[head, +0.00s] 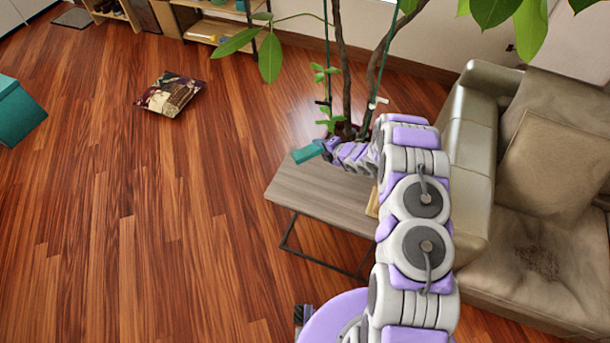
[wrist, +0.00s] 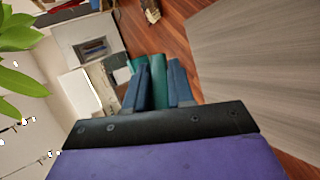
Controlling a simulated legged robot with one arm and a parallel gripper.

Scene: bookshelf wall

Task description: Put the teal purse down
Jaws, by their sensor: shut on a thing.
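The teal purse (head: 307,152) shows as a small teal shape at the tip of my arm in the head view, by the far edge of the grey wooden side table (head: 318,203). My gripper (head: 324,148) is shut on it. In the wrist view the purse (wrist: 158,78) is a teal strip between the two dark blue fingers of my gripper (wrist: 160,88), mostly hidden by them. The table top (wrist: 265,70) fills the right of the wrist view, beside the fingers. I cannot tell whether the purse touches the table.
A potted plant (head: 345,75) rises just behind my gripper. A beige sofa (head: 480,150) stands right of the table. A patterned cushion (head: 171,94) lies on the wooden floor, and a teal object (head: 15,112) is at the left edge. The floor left of the table is clear.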

